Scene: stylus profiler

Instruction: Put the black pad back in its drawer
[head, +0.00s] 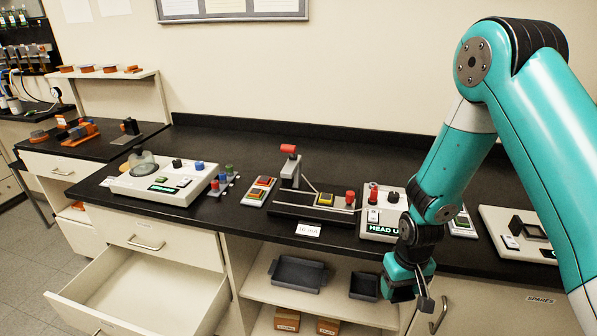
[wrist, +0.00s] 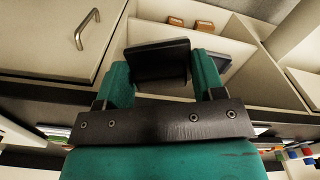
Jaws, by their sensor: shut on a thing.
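The black pad (wrist: 160,60) shows in the wrist view as a flat dark slab between the two teal fingers of my gripper (wrist: 162,82), which is shut on it. In the head view, my gripper (head: 423,300) hangs in front of the bench's lower cabinets, below the worktop edge. The pad is hard to make out there; only a thin grey piece shows at the fingertips. An open drawer (head: 150,290) stands pulled out at the lower left, well to the left of my gripper. Its visible inside is bare.
An open shelf bay (head: 330,303) lies between the drawer and my gripper, holding a large dark tray (head: 298,273), a small dark tray (head: 364,286) and orange-brown boxes (head: 287,320). A cabinet handle (head: 438,315) is close beside my gripper. Instruments, including a profiler (head: 290,170), stand on the black worktop (head: 250,150).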

